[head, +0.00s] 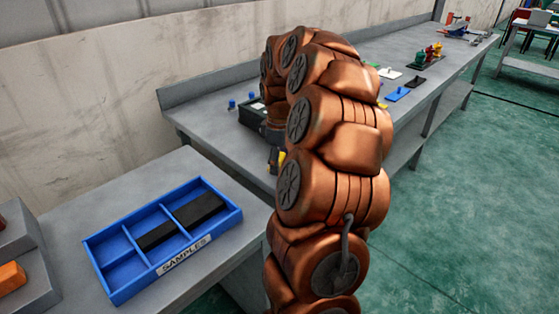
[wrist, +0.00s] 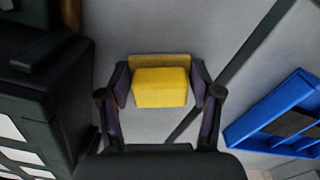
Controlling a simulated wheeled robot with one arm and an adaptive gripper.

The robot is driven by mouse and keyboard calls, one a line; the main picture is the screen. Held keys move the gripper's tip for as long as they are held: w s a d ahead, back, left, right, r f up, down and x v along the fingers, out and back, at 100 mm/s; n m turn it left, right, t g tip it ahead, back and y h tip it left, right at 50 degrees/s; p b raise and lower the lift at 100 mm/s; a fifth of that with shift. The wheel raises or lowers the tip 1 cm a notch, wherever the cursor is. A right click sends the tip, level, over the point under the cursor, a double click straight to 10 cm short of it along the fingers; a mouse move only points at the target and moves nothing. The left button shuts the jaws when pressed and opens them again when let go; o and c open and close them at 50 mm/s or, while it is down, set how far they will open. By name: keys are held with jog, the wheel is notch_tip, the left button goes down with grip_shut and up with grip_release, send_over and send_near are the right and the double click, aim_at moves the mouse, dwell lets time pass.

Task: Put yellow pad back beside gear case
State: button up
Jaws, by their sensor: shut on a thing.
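My gripper (wrist: 160,80) is shut on the yellow pad (wrist: 160,90), with one dark finger against each side of it in the wrist view. The pad is a yellow block with a wider flange along its far edge. Grey bench surface shows around it; I cannot tell whether it touches the bench. In the head view my arm hides most of the gripper (head: 276,160), and only a bit of yellow shows there. A dark box (head: 250,114), which may be the gear case, stands on the long bench behind the gripper. A large dark body (wrist: 42,100) fills the wrist view's left side.
A blue SAMPLES tray (head: 112,292) holding black blocks lies on the near bench; it also shows in the wrist view (wrist: 232,135). A gap separates the benches. Small coloured parts (head: 398,94) lie farther along the long bench.

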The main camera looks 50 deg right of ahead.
jog(key=shift+f, duration=0.15)
jog(key=o, duration=1.3)
notch_tip(320, 180, up, 12)
jog(key=shift+r, duration=0.2)
jog(key=s+a+f+g, duration=0.1)
jog(key=s+a+f, duration=0.15)
jog(key=a, duration=0.85)
jog(key=s+a+f, duration=0.2)
jog(key=s+a, duration=0.2)
jog(key=a, duration=0.8)
jog(key=s+a+f+m, duration=0.1)
jog(key=s+a+f, duration=0.2)
jog(key=s, duration=0.3)
jog(key=s+a+f+m+g, duration=0.1)
jog(key=s+a+f, duration=0.2)
jog(key=s, duration=0.3)
jog(key=s+a+f+m+g, duration=0.1)
jog(key=s+a+f+m, duration=0.1)
jog(key=s, duration=0.4)
jog(key=shift+s+a+f, duration=0.1)
jog(key=shift+a+f, duration=0.3)
jog(key=shift+a, duration=0.4)
